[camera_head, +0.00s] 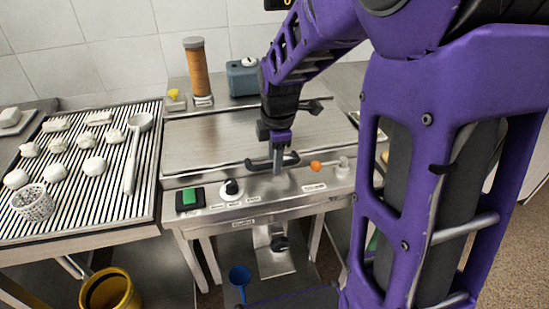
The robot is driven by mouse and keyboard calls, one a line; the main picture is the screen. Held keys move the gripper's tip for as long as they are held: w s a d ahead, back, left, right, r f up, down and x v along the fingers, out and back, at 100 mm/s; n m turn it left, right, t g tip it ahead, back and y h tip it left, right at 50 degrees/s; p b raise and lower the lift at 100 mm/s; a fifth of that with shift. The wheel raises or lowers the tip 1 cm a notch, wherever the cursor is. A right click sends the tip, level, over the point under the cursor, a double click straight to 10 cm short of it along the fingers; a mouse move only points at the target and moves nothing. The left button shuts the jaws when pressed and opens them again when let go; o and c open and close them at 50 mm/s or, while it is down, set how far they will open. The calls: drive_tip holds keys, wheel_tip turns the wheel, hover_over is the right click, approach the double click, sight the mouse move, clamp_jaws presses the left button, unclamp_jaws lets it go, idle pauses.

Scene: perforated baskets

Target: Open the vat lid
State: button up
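The vat lid (215,140) is a flat metal panel lying level and closed on top of the metal vat unit. A dark bar handle (259,163) with curved ends sits at the lid's front edge. My gripper (279,162) points down at the handle, near its middle, and overlaps it in this view. It appears to be at or very close to the handle. The fingers are seen edge-on, so I cannot tell whether they are open or shut.
The front panel has a green switch (190,197), a dark knob (232,188) and an orange ball (316,166). A ribbed draining table (75,215) with white pieces, a ladle (131,160) and a perforated basket (33,203) stands left. A yellow bucket (110,292) is below.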

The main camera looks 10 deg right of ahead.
clamp_jaws()
idle(1.2)
